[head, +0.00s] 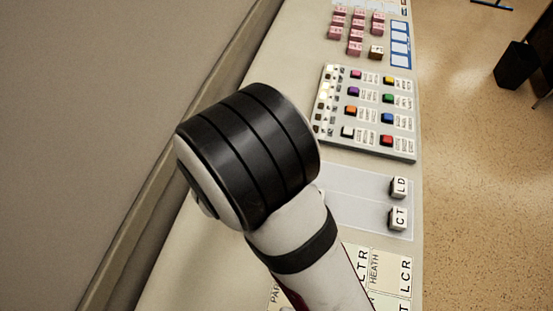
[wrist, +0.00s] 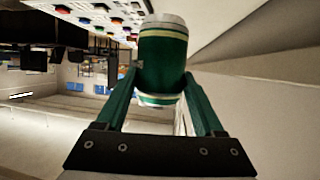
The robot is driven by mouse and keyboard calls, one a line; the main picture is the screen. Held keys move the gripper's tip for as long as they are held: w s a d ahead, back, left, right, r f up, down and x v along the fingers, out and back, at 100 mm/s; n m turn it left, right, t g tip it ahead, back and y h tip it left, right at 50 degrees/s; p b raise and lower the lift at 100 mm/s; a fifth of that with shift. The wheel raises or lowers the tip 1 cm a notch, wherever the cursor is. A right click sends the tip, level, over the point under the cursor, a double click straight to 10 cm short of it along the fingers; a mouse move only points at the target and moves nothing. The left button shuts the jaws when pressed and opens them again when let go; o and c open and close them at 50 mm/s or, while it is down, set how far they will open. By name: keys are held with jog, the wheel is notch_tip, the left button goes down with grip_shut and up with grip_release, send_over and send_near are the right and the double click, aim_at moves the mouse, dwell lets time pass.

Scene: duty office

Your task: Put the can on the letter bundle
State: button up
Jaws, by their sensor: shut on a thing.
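A green can (wrist: 163,62) with pale and gold bands and a light end is in the wrist view. My gripper (wrist: 162,82) has its two green fingers on either side of the can, shut on it. In the head view my arm's black and white links cover the middle, and the gripper and can are hidden. I cannot make out the letter bundle in either view.
A sloping desk carries a panel of coloured buttons (head: 368,112), pink lettered blocks (head: 355,30) and white lettered blocks (head: 398,188). A wall rises at the left. A black bin (head: 515,64) stands on the floor at the right.

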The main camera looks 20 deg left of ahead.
jog(key=s+f, duration=0.1)
jog(key=f, duration=0.1)
jog(key=s+f, duration=0.1)
jog(key=f, duration=0.2)
jog(key=s+f, duration=0.1)
jog(key=f, duration=0.1)
jog(key=shift+d+f, duration=0.3)
jog(key=shift+f, duration=0.05)
jog(key=shift+f, duration=0.1)
jog(key=o, duration=1.3)
